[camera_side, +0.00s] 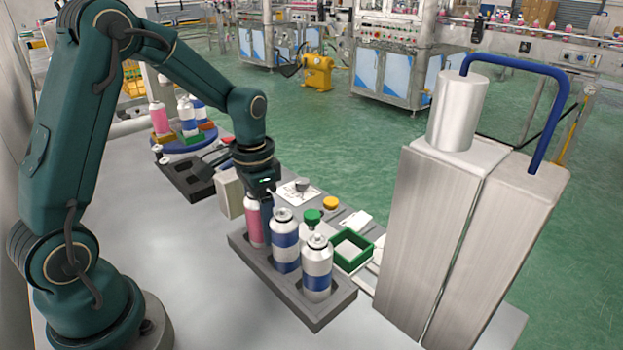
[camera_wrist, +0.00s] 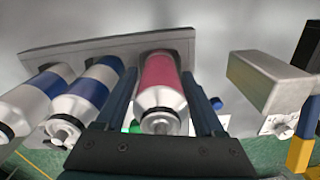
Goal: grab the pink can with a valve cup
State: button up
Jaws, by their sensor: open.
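The pink can (camera_side: 256,228) stands in the grey rack (camera_side: 318,322), in the slot at its left end in the side view. In the wrist view the pink can (camera_wrist: 160,72) has a silver shoulder and top facing the camera. Whether a valve cup sits in that top is hard to tell. My gripper (camera_side: 264,204) is over the pink can and hides its top in the side view. In the wrist view my gripper (camera_wrist: 161,86) is open, with one dark finger on each side of the can.
Two blue-and-white cans (camera_side: 285,240) (camera_side: 317,268) stand beside the pink can in the same rack. A beige block (camera_side: 229,190) is close to my gripper on the other side. A green tray (camera_side: 353,262) lies behind the rack. A tall metal machine (camera_side: 425,240) stands at the right.

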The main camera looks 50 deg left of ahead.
grip_shut()
jog(key=shift+r, duration=0.15)
